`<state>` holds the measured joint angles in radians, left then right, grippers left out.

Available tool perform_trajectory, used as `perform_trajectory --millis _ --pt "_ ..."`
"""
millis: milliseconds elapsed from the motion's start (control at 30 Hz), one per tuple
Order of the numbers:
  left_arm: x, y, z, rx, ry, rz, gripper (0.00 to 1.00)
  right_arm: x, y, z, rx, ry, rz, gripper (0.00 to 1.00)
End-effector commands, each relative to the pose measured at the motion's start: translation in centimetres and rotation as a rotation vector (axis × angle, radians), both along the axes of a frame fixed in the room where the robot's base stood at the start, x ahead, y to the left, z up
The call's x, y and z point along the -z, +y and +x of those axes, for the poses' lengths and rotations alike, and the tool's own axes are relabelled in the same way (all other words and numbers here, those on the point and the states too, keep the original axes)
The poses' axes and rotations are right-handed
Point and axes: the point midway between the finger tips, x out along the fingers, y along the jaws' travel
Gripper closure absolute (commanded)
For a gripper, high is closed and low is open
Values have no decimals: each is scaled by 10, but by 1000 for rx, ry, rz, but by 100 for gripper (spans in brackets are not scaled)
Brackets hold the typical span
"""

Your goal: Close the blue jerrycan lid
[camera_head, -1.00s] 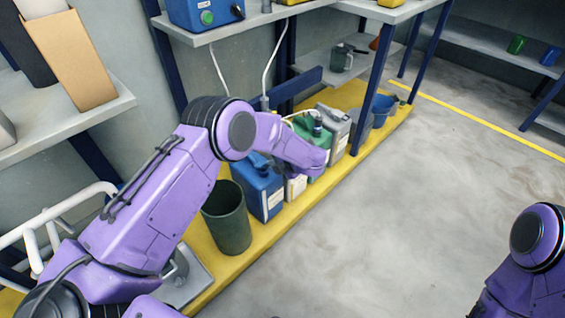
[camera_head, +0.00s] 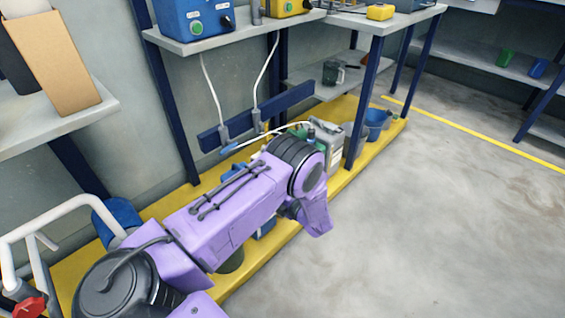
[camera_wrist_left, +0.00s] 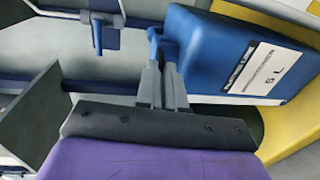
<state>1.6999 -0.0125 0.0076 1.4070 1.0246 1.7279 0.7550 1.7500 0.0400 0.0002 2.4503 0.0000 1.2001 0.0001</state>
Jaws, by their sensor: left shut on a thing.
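The blue jerrycan (camera_wrist_left: 225,50) shows in the left wrist view, with a white label on its face. In the head view my left arm covers most of it and only a blue patch (camera_head: 267,228) shows below the arm. My left gripper (camera_wrist_left: 163,72) is shut on a slim blue piece at the can's top, which looks like the jerrycan lid (camera_wrist_left: 154,42). The lid stands beside the can body in the wrist picture; its hinge and the opening are not clear. In the head view my left fingertips are hidden. My right gripper is out of view.
The can stands on a yellow platform (camera_head: 350,183) beneath a shelf. A grey can (camera_head: 330,138) and a blue bucket (camera_head: 376,122) stand farther along it. Cables hang from the shelf to plugs (camera_head: 225,137) behind my arm. Open floor (camera_head: 440,220) lies to the right.

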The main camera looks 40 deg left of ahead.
Motion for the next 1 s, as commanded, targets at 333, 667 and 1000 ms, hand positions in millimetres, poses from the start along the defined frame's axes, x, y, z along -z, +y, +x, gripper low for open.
perform_trajectory --millis 333,667,1000 --pt "1 6 -5 -15 2 13 100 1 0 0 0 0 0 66" --pt "1 2 -2 -7 2 11 66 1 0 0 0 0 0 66" --pt "-5 -31 -3 -1 1 9 66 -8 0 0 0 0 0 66"
